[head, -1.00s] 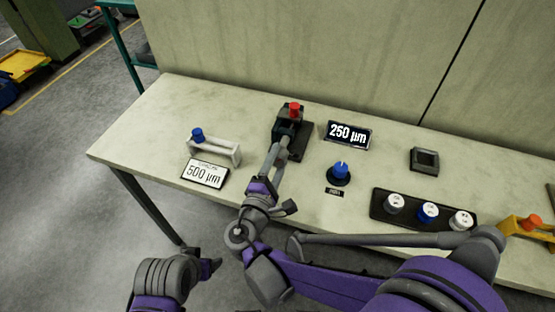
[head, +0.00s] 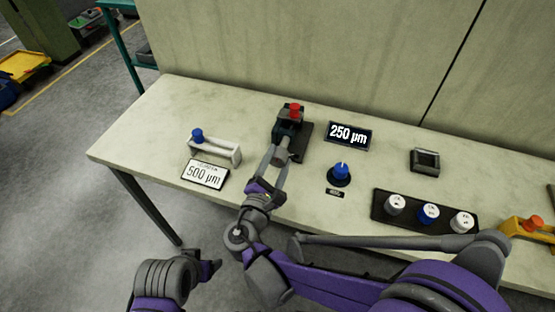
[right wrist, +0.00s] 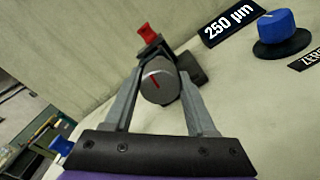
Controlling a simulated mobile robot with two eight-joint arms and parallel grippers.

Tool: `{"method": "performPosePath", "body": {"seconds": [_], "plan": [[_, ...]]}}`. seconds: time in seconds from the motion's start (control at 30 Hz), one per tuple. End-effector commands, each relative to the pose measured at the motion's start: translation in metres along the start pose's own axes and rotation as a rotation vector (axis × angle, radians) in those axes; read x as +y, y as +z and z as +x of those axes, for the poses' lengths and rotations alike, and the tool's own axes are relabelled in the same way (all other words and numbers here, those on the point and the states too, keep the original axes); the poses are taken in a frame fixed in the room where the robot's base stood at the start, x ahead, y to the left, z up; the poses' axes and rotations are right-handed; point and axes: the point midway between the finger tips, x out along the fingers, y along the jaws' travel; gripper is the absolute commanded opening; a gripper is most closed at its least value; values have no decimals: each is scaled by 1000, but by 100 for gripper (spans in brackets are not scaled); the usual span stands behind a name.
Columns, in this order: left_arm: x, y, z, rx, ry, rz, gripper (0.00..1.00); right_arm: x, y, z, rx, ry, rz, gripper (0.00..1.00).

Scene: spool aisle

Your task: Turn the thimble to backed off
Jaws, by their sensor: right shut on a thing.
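The thimble is a grey cylinder (head: 281,152) on the front of a dark micrometer stand (head: 301,140) with a red knob (head: 294,109) on top. In the right wrist view the thimble's round end (right wrist: 157,88) faces me and bears a slanting red line. My right gripper (head: 279,156) is shut on the thimble, one finger on each side. A display (head: 349,134) beside the stand reads 250 µm. My left gripper (head: 209,268) hangs low in front of the table, away from everything; its finger opening is unclear.
A sign (head: 205,173) reading 500 µm stands by a grey frame (head: 222,151) with a blue knob (head: 197,135). Right of the stand are a blue dial (head: 340,173), a tray (head: 379,211) with three capped cylinders and a small grey box (head: 425,160). The table's left end is clear.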

Motion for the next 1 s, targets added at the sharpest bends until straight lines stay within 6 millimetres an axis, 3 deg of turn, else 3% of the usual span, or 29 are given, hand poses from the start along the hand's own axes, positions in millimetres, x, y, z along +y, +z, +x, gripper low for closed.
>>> {"method": "performPosePath", "body": {"seconds": [0.23, 0.27, 0.43, 1.0], "plan": [[0, 0, 0, 0, 0, 0, 70, 1, 1, 1, -3, 2, -2, 1], [0, 0, 0, 0, 0, 0, 70, 1, 1, 1, -3, 2, -2, 58], [0, 0, 0, 0, 0, 0, 70, 1, 1, 1, -2, 1, -1, 86], [0, 0, 0, 0, 0, 0, 70, 0, 1, 2, -2, -1, 1, 86]]}}
